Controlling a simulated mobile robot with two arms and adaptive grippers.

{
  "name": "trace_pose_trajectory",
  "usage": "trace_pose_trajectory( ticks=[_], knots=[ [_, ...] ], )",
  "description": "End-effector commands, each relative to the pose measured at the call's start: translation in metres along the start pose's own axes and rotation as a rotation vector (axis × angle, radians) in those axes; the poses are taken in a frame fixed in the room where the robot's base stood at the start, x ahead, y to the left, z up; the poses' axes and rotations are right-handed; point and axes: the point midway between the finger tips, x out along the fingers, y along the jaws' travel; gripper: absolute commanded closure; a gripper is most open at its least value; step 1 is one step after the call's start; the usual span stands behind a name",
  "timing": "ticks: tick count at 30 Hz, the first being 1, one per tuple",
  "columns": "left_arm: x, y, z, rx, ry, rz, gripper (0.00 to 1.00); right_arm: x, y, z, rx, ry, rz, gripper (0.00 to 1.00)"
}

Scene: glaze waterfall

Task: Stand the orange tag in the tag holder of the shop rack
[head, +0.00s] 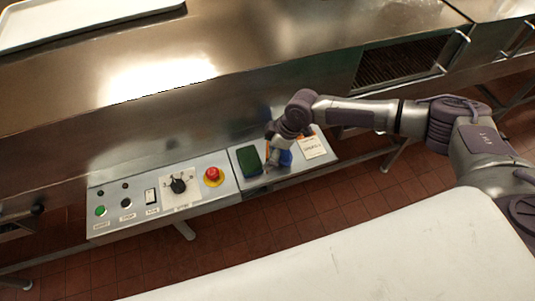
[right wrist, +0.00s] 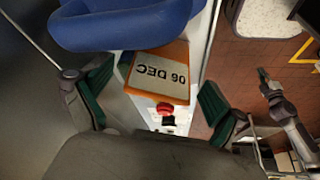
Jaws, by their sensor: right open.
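The orange tag (right wrist: 160,72) has a pale face reading "06 DEC" and sits beside a blue object. My right gripper (head: 270,163) points down at the right end of the control panel. In the right wrist view its green-padded fingers (right wrist: 154,88) are spread apart, one on each side of the tag, with gaps. I cannot make out the shop rack or its tag holder. A dark jointed part (right wrist: 275,95) in the right wrist view may be my left arm.
The panel's red button (head: 212,175) is farther left. A steel counter (head: 250,50) rises behind.

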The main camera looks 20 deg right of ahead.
Motion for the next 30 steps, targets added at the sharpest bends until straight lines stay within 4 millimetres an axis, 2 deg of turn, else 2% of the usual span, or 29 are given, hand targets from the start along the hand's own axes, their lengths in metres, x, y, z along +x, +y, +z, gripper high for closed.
trace_pose_trajectory(
  ticks=[3, 10, 21, 22, 23, 30],
  knots=[
    [-0.0023, 0.0002, -0.0002, 0.000, 0.000, 0.000, 1.00, 0.0094, -0.0005, 0.0004, 0.000, -0.001, -0.001, 0.04],
    [-0.0016, 0.0003, -0.0003, 0.001, 0.000, 0.000, 1.00, 0.0107, -0.0003, 0.0008, 0.000, -0.001, 0.000, 0.04],
    [-0.0016, 0.0004, -0.0003, 0.001, 0.000, 0.001, 1.00, 0.0102, -0.0001, 0.0007, 0.000, 0.000, 0.000, 0.66],
    [-0.0016, 0.0004, -0.0003, 0.001, 0.000, 0.001, 1.00, 0.0101, -0.0001, 0.0005, 0.000, 0.000, 0.000, 0.66],
    [-0.0016, 0.0004, -0.0003, 0.001, 0.000, 0.001, 1.00, 0.0101, -0.0001, 0.0005, 0.000, 0.000, 0.000, 0.72],
    [-0.0001, 0.0005, -0.0001, 0.001, 0.000, 0.001, 1.00, 0.0056, 0.0004, -0.0017, 0.000, 0.002, 0.001, 0.72]
  ],
)
